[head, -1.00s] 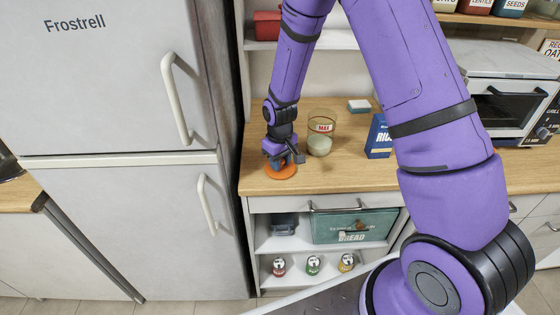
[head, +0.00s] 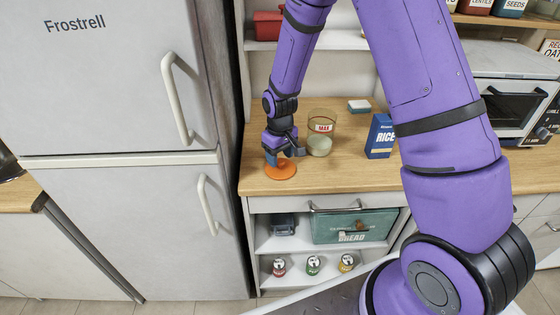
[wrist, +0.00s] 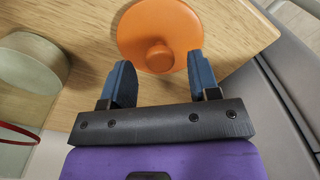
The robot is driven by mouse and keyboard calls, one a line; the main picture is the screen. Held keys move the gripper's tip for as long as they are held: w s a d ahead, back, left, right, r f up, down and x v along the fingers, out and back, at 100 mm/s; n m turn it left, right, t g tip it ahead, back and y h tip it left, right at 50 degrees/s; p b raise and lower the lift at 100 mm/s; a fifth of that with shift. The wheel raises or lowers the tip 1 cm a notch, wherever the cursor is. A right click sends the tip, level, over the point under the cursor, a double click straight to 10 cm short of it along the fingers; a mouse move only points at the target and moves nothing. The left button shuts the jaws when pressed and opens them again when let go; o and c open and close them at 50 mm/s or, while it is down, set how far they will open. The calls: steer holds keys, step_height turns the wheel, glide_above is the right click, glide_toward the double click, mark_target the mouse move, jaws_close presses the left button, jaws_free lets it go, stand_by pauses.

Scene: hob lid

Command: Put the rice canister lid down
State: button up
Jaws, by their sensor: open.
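The rice canister lid (head: 281,171) is an orange disc with a round knob. It lies flat on the wooden counter near its left front corner, and it also shows in the wrist view (wrist: 140,32). My gripper (head: 278,157) is just above it, tilted. In the wrist view my gripper (wrist: 160,80) has its two blue fingers spread, with the lid's knob (wrist: 159,57) beyond and between their tips, apart from both. A clear canister (head: 322,128) with a red MAX label and pale contents stands behind and right of the lid.
A blue rice box (head: 381,136) stands right of the canister, and a sponge (head: 359,106) lies behind. The fridge (head: 120,220) bounds the counter (head: 330,180) on the left. Bare counter lies right of the lid.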

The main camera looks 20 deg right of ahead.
step_height(320, 180, up, 10)
step_height(320, 180, up, 10)
steer(key=f+m+t, duration=0.1)
glide_above(281, 160)
steer(key=s+d, duration=0.2)
steer(key=s, duration=0.2)
steer(key=s+d+r+m+t, duration=0.1)
steer(key=s+d+r+t, duration=0.1)
steer(key=s+r, duration=0.6)
steer(key=s+d+r+m+t, duration=0.2)
steer(key=s+r, duration=0.6)
steer(key=s, duration=0.9)
steer(key=shift+s+d+r, duration=0.2)
steer(key=shift+d, duration=0.1)
